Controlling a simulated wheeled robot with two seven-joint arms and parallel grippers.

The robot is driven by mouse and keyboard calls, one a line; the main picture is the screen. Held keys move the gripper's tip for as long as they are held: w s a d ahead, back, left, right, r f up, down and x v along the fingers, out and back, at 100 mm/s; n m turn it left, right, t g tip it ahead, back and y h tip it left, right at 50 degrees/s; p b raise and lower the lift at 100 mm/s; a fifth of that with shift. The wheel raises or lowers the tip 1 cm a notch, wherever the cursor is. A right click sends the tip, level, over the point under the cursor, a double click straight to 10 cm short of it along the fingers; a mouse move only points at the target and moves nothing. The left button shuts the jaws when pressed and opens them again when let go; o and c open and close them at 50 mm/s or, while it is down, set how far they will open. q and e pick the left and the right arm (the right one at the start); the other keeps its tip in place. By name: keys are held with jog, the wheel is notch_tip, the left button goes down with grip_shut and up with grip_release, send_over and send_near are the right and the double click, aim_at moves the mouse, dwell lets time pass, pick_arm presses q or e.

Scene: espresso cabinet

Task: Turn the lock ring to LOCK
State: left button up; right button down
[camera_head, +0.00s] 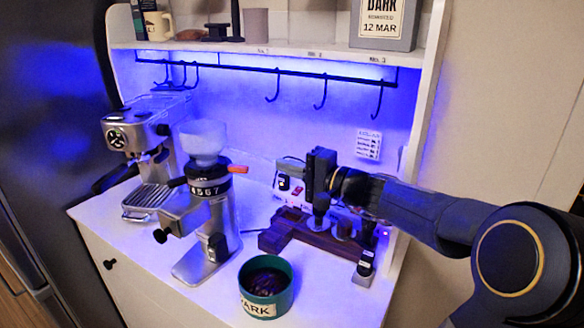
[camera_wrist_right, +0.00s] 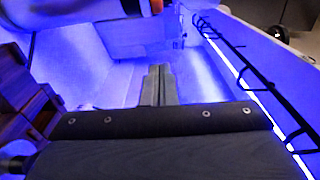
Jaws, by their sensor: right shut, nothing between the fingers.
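The grinder (camera_head: 215,213) stands on the white counter, with a clear hopper (camera_head: 203,145) on top. Below the hopper is a dark ring (camera_head: 209,188) marked with numbers, and an orange tab (camera_head: 238,169) sticks out to the right. I cannot read a LOCK mark. My right gripper (camera_head: 283,160) is to the right of the grinder, apart from the tab, with its fingers toward the grinder. In the right wrist view its fingers (camera_wrist_right: 158,85) are together and empty. An orange piece (camera_wrist_right: 156,6) shows at the top edge there. My left gripper is not in view.
A wooden stand (camera_head: 290,232) with tools lies below my right arm. A green tub (camera_head: 266,286) is in front, and an espresso machine (camera_head: 148,140) stands at the left. A hook rail (camera_head: 270,69) runs along the back wall under the shelf.

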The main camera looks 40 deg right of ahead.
jog(key=w+a+p, duration=0.2)
jog(key=w+a, duration=0.1)
jog(key=a, duration=0.2)
jog(key=shift+a, duration=0.15)
jog(key=shift+f, duration=0.1)
dwell(0.4)
